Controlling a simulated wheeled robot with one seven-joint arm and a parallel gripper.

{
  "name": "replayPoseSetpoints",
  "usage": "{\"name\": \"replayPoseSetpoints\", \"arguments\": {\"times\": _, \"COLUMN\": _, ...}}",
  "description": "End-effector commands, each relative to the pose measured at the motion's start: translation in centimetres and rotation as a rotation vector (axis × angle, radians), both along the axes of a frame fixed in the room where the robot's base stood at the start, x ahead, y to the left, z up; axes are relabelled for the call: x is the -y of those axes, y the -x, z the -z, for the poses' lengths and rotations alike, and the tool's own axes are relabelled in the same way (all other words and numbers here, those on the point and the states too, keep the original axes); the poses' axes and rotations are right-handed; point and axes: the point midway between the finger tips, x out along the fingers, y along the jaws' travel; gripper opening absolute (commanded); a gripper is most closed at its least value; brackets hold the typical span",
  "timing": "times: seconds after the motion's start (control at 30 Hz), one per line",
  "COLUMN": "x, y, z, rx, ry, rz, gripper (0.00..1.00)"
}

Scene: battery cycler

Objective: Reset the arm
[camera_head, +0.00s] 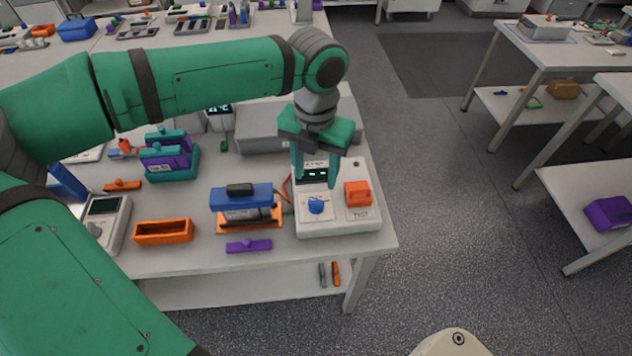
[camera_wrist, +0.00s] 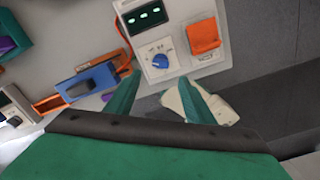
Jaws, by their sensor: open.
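My gripper (camera_head: 315,172) is open and empty, pointing down above the white battery cycler (camera_head: 336,224) at the table's right end. Its fingers partly cover the cycler's dark display in the head view. In the wrist view, my gripper's two green fingers (camera_wrist: 150,98) stand apart with nothing between their tips. The cycler's blue knob (camera_head: 316,206) and orange cover (camera_head: 358,193) show in the head view. In the wrist view the blue knob (camera_wrist: 161,60) and the orange cover (camera_wrist: 203,37) lie beyond the fingertips.
A blue battery holder on an orange base (camera_head: 241,207) stands left of the cycler. An orange tray (camera_head: 163,231), a purple bar (camera_head: 249,246) and a handheld meter (camera_head: 104,222) lie further left. A grey box (camera_head: 262,128) stands behind. Open floor lies right of the table.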

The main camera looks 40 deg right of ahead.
Motion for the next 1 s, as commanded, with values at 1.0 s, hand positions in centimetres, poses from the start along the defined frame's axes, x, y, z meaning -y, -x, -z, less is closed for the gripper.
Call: {"name": "replayPoseSetpoints", "arguments": {"times": 1.0, "x": 3.6, "y": 4.6, "z": -0.3, "rx": -0.155, "ry": 0.137, "rz": 0.064, "gripper": 0.48}}
